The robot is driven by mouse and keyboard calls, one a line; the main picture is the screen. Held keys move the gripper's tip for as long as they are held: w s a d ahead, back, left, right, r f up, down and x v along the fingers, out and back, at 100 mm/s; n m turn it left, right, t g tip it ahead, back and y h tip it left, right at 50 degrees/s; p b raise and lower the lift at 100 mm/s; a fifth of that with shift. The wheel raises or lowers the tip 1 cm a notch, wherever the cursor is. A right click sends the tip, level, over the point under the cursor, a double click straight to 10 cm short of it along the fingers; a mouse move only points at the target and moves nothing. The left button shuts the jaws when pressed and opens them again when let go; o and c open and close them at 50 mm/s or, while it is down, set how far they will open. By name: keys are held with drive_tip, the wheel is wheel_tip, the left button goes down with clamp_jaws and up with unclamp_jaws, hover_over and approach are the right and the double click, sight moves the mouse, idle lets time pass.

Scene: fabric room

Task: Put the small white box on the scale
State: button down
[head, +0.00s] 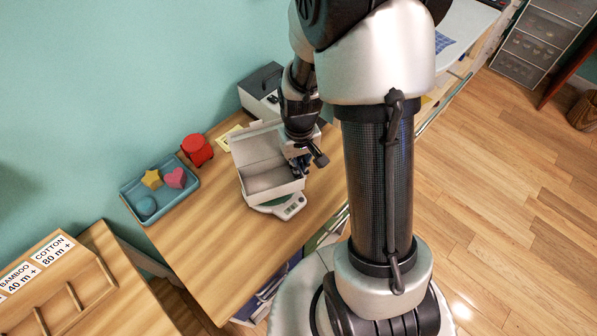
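The small white box (268,181) is in the head view with its lid up and its inside showing empty. It is over the green and white scale (291,207), whose front edge with the display sticks out below it. I cannot tell whether the box rests fully on the scale or is held just above it. My gripper (308,163) points down at the box's right end, very close to or touching it. The far finger and the contact are partly hidden, so its grip is unclear.
A blue tray (157,215) with soft-coloured shapes lies left on the wooden table (215,240). A grey and white device (262,88) stands at the back. Bare table lies in front and left of the scale.

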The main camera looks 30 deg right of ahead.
drive_tip(key=shift+f, duration=0.65)
drive_tip(key=shift+f, duration=0.15)
drive_tip(key=c, duration=1.8)
unclamp_jaws()
wheel_tip(320, 180, up, 12)
drive_tip(key=p, duration=0.4)
drive_tip(key=s+a+r+t, duration=0.2)
drive_tip(key=s+a+r, duration=0.2)
drive_tip(key=s+r, duration=0.3)
drive_tip(key=s+a+r+n+t, duration=0.1)
drive_tip(key=s+a+r+t, duration=0.1)
drive_tip(key=s+r, duration=0.6)
wheel_tip(320, 180, up, 3)
drive_tip(key=shift+a+f+t, duration=0.1)
drive_tip(key=shift+a+t, duration=0.2)
drive_tip(key=shift+a, duration=0.55)
